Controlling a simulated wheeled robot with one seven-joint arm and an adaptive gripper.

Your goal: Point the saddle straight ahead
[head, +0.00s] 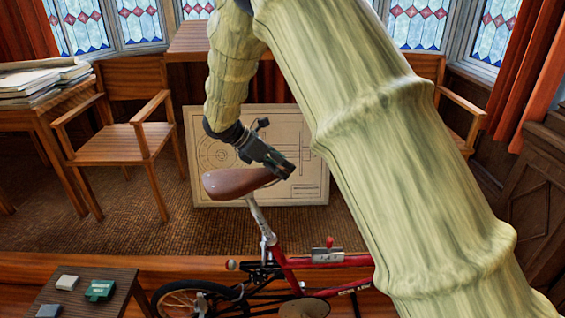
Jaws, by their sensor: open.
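The brown saddle (232,183) sits on a silver seat post (262,220) of a red bicycle (300,264) in the middle of the head view. Its wide end is to the left and its narrower nose is toward the right. How exactly it lines up with the frame is hard to judge from here. My gripper (280,166) is open, just above and at the saddle's nose end. Its fingers overlap the nose in the picture, and I cannot tell whether they touch it. My arm hides the bicycle's front part.
A framed drawing board (312,190) leans behind the saddle. A wooden armchair (120,138) and a desk with papers (40,82) stand at the left. A small dark table (75,305) with a green box (100,290) is at the lower left.

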